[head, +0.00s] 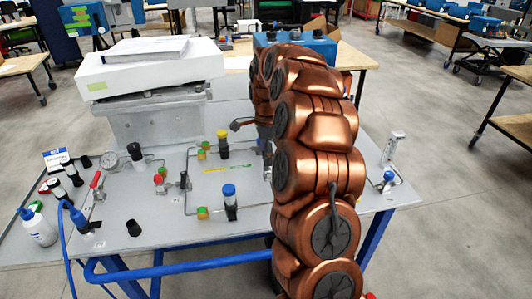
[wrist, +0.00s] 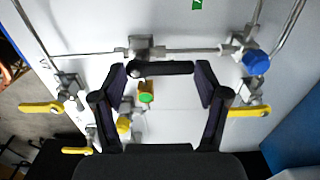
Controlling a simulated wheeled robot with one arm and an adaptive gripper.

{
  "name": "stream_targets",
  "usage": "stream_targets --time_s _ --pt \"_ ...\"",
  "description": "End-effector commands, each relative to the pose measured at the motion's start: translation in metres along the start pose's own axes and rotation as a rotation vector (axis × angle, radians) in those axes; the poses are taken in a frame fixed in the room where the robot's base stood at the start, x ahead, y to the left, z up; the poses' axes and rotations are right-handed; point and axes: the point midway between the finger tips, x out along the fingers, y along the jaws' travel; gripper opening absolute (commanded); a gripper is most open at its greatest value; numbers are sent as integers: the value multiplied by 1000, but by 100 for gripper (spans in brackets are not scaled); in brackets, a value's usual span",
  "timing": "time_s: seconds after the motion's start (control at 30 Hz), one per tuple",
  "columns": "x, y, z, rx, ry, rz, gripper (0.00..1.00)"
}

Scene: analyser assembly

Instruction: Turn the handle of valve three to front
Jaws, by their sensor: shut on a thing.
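In the wrist view my gripper (wrist: 161,77) has its two dark fingers set wide apart, with a black bar-shaped valve handle (wrist: 163,67) spanning between the fingertips. The handle lies crosswise in the picture, next to a metal fitting (wrist: 140,46) on a pipe. No number label is readable, so I cannot tell from the pictures which valve this is. In the head view my copper-coloured arm reaches over the panel table (head: 150,226) and hides most of the gripper and the held handle.
Near the gripper are a green-and-yellow fitting (wrist: 146,95), a blue knob (wrist: 256,62) and yellow handles at left (wrist: 41,107) and right (wrist: 249,111). In the head view, a white box (head: 150,66) stands at the back and a white bottle (head: 38,228) at the left.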

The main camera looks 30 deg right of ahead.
Motion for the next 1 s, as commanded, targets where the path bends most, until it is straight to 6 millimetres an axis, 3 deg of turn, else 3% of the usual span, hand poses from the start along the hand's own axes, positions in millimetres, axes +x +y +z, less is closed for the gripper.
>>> stream_targets --time_s 0.23,0.63,1.0 --pt "0 0 0 0 0 0 39" --pt "1 0 2 -83 0 -1 38" --pt "2 1 9 -384 2 -2 38"
